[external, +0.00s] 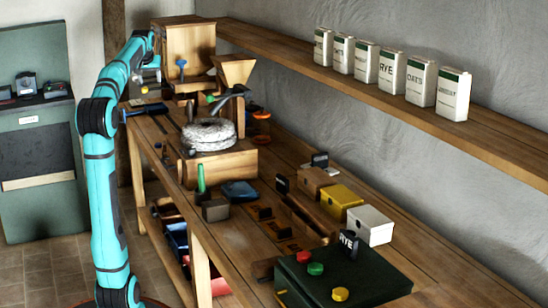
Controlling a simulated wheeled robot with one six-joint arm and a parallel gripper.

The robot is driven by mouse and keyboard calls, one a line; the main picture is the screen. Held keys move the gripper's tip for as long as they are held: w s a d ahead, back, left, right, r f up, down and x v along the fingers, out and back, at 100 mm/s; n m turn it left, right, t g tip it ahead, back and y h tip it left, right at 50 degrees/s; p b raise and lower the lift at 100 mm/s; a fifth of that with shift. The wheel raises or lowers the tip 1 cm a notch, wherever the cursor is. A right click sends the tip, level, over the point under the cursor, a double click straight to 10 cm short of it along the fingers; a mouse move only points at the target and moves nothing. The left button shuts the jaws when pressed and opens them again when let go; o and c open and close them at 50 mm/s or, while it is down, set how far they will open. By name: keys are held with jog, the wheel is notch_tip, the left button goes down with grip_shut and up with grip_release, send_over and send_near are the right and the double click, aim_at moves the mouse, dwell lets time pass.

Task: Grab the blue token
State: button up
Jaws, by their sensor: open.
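I cannot clearly make out a blue token in the external view. Blue things that show are a dark blue tray-like piece (240,191) on the bench and a small blue knob (181,63) at the tall wooden box. My gripper (146,90) is at the far left end of the bench, hanging from my teal arm above the bench top, left of the wooden box. It is small here, but open, with nothing seen between its fingers. What lies directly under it is partly hidden.
The bench (235,234) holds a millstone (208,134), a wooden hopper (234,70), a yellow box (341,197), a white box (370,226) and a green box (380,280) with red, green and yellow buttons. A shelf (400,98) with several cartons runs along the wall.

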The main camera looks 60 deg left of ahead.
send_near(159, 144)
jog(key=shift+x, duration=4.1)
jog(key=shift+s, duration=0.1)
jog(key=shift+c, duration=0.5)
jog(key=c, duration=1)
